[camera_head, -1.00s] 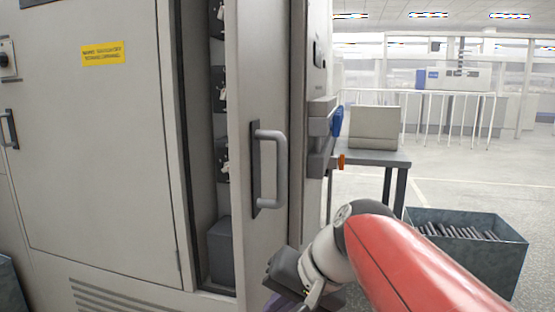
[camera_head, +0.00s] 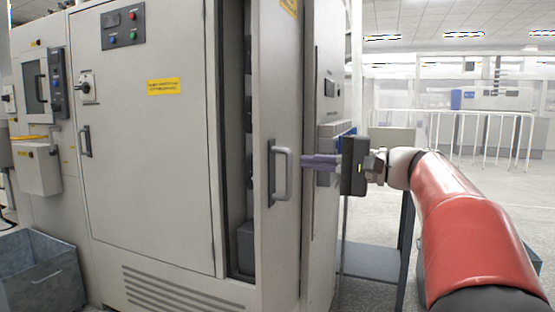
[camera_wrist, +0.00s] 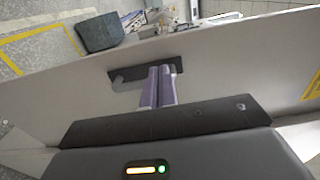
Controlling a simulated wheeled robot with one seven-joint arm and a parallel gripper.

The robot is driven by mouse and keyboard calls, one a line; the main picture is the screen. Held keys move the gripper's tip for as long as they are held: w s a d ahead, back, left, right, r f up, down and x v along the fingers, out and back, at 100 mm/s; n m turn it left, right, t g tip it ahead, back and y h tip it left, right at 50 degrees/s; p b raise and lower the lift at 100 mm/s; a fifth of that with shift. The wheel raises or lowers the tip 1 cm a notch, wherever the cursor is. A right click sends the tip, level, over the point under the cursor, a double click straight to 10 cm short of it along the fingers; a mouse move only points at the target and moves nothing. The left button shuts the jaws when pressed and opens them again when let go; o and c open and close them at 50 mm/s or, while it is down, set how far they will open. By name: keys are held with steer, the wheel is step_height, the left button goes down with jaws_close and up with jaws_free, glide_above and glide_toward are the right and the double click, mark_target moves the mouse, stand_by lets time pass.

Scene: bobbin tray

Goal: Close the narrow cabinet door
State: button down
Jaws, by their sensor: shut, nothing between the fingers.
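The narrow cabinet door (camera_head: 276,223) is a tall grey panel standing ajar, with a dark gap along its left side. Its grey bar handle (camera_head: 282,172) is on the door's face. My gripper (camera_head: 306,161), with purple fingers, is just right of the handle in the head view. In the wrist view the shut fingers (camera_wrist: 157,75) point at the door panel (camera_wrist: 225,62), close to the handle's dark backing plate (camera_wrist: 130,73). The fingers partly hide the handle there. I cannot tell whether they touch the handle or the door.
A wide closed cabinet door (camera_head: 150,200) with a yellow label stands to the left. Inside the gap is a dark box (camera_head: 245,240). A metal bin (camera_head: 45,275) is on the floor at lower left. A dark table (camera_head: 372,262) stands behind my arm, with open floor beyond.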

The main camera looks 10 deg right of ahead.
mark_target(264, 159)
steer(key=p+x, duration=0.1)
steer(key=x, duration=0.7)
